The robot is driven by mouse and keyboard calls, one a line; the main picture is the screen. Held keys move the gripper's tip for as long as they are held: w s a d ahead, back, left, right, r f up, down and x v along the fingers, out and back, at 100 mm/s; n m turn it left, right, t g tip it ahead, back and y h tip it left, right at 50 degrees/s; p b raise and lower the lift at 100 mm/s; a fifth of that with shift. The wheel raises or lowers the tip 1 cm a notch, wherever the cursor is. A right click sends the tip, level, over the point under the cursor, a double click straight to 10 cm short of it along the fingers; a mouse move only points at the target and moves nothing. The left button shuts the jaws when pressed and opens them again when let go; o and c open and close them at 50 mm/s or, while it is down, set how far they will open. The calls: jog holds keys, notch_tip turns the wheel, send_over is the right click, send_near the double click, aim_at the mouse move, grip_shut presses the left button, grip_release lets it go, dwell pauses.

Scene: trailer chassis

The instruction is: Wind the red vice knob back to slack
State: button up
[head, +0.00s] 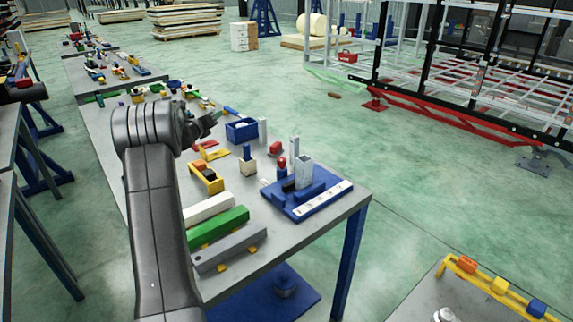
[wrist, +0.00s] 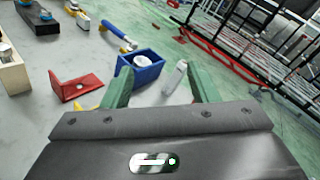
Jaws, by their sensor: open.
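The vice (head: 303,172) is a grey block standing on a blue base plate (head: 318,208) near the front right corner of the workbench, in the head view. A red round knob (head: 282,162) sits on a blue post at its left side. How the knob is turned cannot be told at this size. My gripper (head: 214,118) is above the bench, to the left of the vice and farther back, apart from it. In the wrist view my gripper (wrist: 160,86) shows two green fingers spread apart with nothing gripped. The vice and its knob do not show in the wrist view.
A blue bin (head: 242,130), a yellow bracket (head: 207,177) and a wooden block (head: 248,167) stand near the vice. White, green (head: 218,229) and grey bars lie at the front. The wrist view shows a red bracket (wrist: 76,87) and a blue-handled tool (wrist: 119,36).

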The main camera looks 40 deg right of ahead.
jog(key=s+d+f+m+g+h, duration=0.2)
jog(key=s+d+f+m+g, duration=0.2)
jog(key=s+m+g, duration=0.3)
jog(key=m+g+y+b, duration=0.1)
jog(key=m+g, duration=0.4)
jog(key=m, duration=0.2)
send_near(280, 160)
jog(key=p+x, duration=0.3)
jog(key=x, duration=0.8)
jog(key=shift+w, duration=0.1)
jog(key=c, duration=1)
